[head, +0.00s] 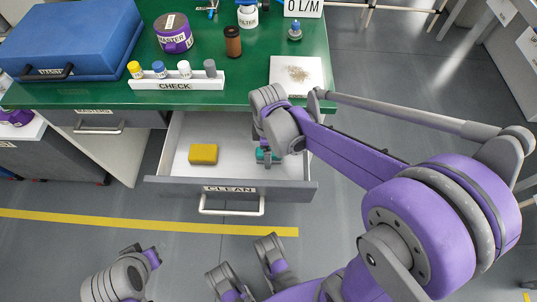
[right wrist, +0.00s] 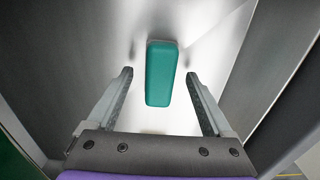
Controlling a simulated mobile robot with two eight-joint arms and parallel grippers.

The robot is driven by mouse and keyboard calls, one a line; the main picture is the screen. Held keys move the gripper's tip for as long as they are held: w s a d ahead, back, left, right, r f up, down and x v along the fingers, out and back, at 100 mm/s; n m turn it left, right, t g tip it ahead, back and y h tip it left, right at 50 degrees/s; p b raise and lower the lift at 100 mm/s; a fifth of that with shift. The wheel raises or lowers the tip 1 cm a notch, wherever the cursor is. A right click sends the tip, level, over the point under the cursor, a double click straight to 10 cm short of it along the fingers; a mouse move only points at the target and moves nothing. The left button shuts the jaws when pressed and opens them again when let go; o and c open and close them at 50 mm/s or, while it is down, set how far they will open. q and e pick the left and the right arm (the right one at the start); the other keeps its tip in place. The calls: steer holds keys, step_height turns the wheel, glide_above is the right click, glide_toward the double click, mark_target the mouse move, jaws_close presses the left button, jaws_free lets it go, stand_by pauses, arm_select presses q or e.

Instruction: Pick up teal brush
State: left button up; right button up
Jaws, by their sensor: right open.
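The teal brush (right wrist: 162,72) lies on the floor of the open drawer marked CLEAN (head: 230,189). In the head view only a bit of the brush (head: 262,155) shows, in the drawer's right part, mostly hidden by my right gripper (head: 267,158). In the right wrist view my right gripper (right wrist: 160,76) is open, with one finger on each side of the brush and clear gaps between. I cannot tell how far its fingertips are above the drawer floor. My left gripper cannot be made out.
A yellow sponge-like block (head: 203,154) lies in the drawer left of the brush. The drawer walls stand close around my right gripper. The green bench (head: 245,92) above holds a blue case (head: 75,40), a CHECK rack (head: 175,84) with several bottles, and a white tray (head: 297,76).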

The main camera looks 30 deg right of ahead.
steer(key=shift+f, duration=0.75)
jaws_close()
steer(key=shift+r, duration=0.1)
step_height(320, 180, up, 10)
steer(key=shift+p, duration=1.25)
steer(key=c, duration=0.7)
jaws_free()
jaws_close()
